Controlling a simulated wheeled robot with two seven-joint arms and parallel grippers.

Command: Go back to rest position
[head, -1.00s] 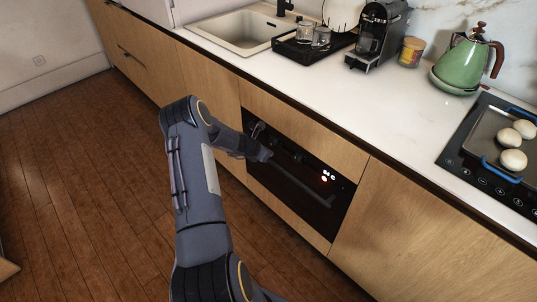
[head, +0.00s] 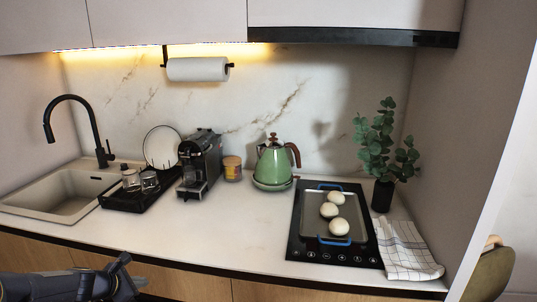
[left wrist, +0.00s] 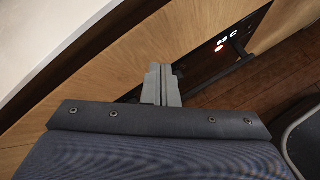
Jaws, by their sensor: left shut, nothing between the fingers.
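My left gripper (head: 126,277) shows at the bottom left of the head view, in front of the counter's front edge and the wooden cabinet fronts. In the left wrist view its two grey fingers (left wrist: 160,84) are together with nothing between them. The dark oven front (left wrist: 228,48) with its lit display is just beyond the fingers and to the right, with a gap that I cannot judge. My right gripper is not in view.
The white counter (head: 235,225) holds a sink (head: 60,190), a black tray with glasses, a coffee machine (head: 200,165), a green kettle (head: 272,165) and a hob (head: 305,258) with a baking tray of round white pieces. A plant (head: 385,150) and checked cloth (head: 408,250) are at right. Wooden floor (left wrist: 285,75) is below.

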